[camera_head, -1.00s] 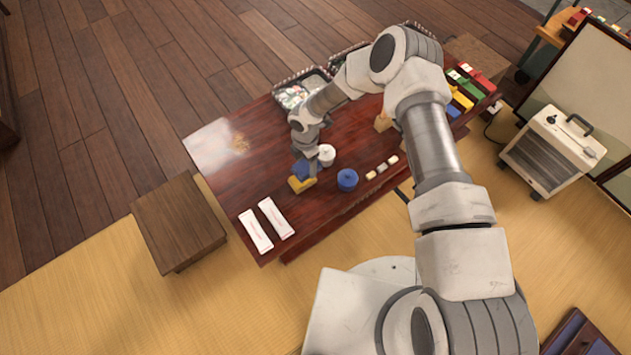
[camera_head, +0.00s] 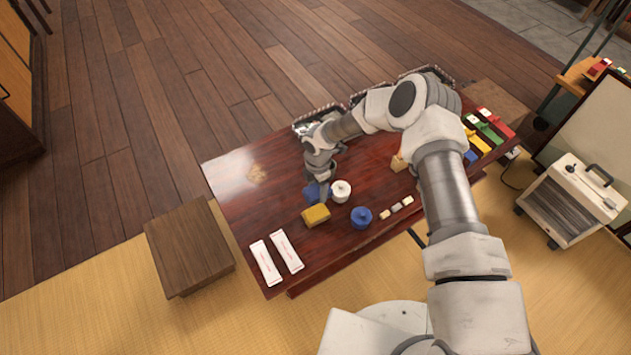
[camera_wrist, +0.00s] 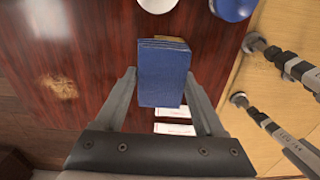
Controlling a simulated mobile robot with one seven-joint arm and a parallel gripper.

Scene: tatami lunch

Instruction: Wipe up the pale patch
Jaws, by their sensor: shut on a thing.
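The pale patch (camera_head: 257,174) is a tan, irregular smear on the dark red table (camera_head: 240,205), left of my gripper; it also shows at the left of the wrist view (camera_wrist: 60,87). My gripper (camera_head: 322,187) is shut on a blue folded cloth (camera_head: 313,191). In the wrist view, the blue cloth (camera_wrist: 163,76) sits between the two fingers, its layered edge at the top. A yellow block (camera_head: 316,215) lies on the table just in front of the cloth in the head view. I cannot tell how high the cloth is above the table.
A white lidded pot (camera_head: 341,191) and a blue lidded pot (camera_head: 361,217) stand right of the cloth. Two white paper strips (camera_head: 287,251) lie at the near left. Trays (camera_head: 318,119) line the far edge. The table around the patch is clear.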

